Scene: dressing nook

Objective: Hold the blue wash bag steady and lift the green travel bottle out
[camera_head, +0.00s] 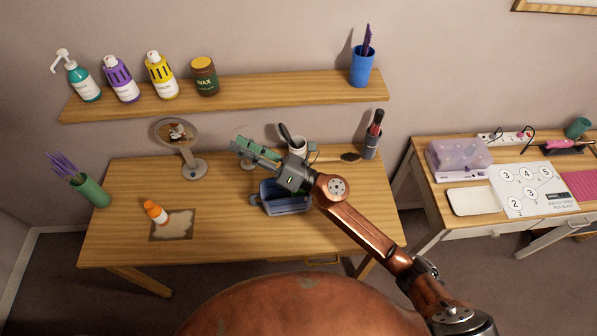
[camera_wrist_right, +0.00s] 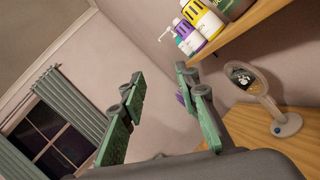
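The blue wash bag (camera_head: 288,207) stands on the wooden table, below and partly behind my right gripper and wrist. I cannot make out a green travel bottle; the inside of the bag is largely hidden by my wrist. My right gripper (camera_head: 252,150) is above and just left of the bag, pointing to the back left. In the right wrist view, its two green-padded fingers (camera_wrist_right: 160,115) are wide apart, with nothing clearly held between them. My left gripper is not in view.
On the table (camera_head: 220,235) stand a round mirror (camera_head: 194,165), an orange-capped bottle (camera_head: 155,212) on a mat, a green vase (camera_head: 91,190), a white cup (camera_head: 298,146) and a dark brush cup (camera_head: 371,145). A shelf (camera_head: 225,95) is above.

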